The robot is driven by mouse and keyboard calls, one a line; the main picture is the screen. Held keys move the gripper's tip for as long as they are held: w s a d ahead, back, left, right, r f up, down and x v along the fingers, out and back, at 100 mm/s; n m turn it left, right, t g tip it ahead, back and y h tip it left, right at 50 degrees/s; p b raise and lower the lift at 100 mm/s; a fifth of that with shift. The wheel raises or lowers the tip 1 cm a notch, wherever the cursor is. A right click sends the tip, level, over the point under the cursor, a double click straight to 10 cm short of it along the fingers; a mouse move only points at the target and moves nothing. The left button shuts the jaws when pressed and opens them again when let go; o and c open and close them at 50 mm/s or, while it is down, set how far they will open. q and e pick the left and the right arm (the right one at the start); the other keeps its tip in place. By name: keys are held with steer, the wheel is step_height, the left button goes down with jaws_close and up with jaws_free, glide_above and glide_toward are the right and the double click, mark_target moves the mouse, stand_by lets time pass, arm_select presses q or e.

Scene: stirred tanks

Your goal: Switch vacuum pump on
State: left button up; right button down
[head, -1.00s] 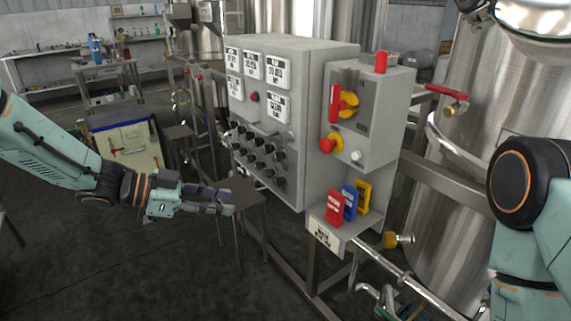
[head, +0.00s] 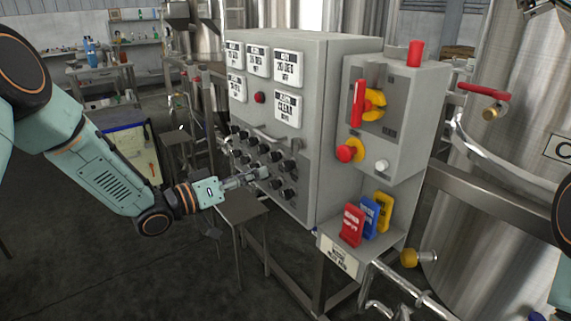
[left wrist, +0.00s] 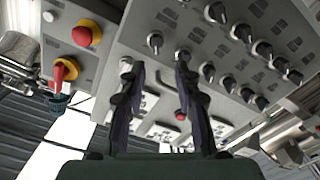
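A grey control cabinet (head: 318,60) stands in the middle of the head view, with rows of black rotary knobs (head: 262,160) on its front. The knobs also show in the left wrist view (left wrist: 262,48). Their small labels are too small to read, so I cannot tell which one is the vacuum pump switch. My left gripper (head: 262,174) is close to the lower left knobs. In the left wrist view its two dark fingers (left wrist: 158,62) are apart with nothing between them. One knob (left wrist: 155,40) lies just beyond the gap. My right gripper is out of view.
A side box (head: 408,130) carries a red-and-yellow isolator handle (head: 358,103) and a red emergency button (head: 347,152). Red, blue and yellow tags (head: 352,225) stand on a shelf below. A small stand (head: 240,205) is under my left gripper. A steel tank (head: 500,120) is at right.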

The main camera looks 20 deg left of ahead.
mark_target(284, 165)
arm_select(q)
steer(key=x, duration=0.3)
steer(key=b+x, duration=0.1)
steer(key=x, duration=0.2)
steer(key=shift+s+d, duration=0.2)
steer(key=shift+d, duration=0.05)
steer(key=shift+w+d, duration=0.15)
steer(key=shift+w, duration=0.15)
steer(key=shift+w+d+r, duration=0.1)
steer(key=shift+w+d, duration=0.25)
steer(key=shift+d, duration=0.15)
steer(key=shift+a, duration=0.2)
steer(key=shift+c, duration=0.8)
jaws_close()
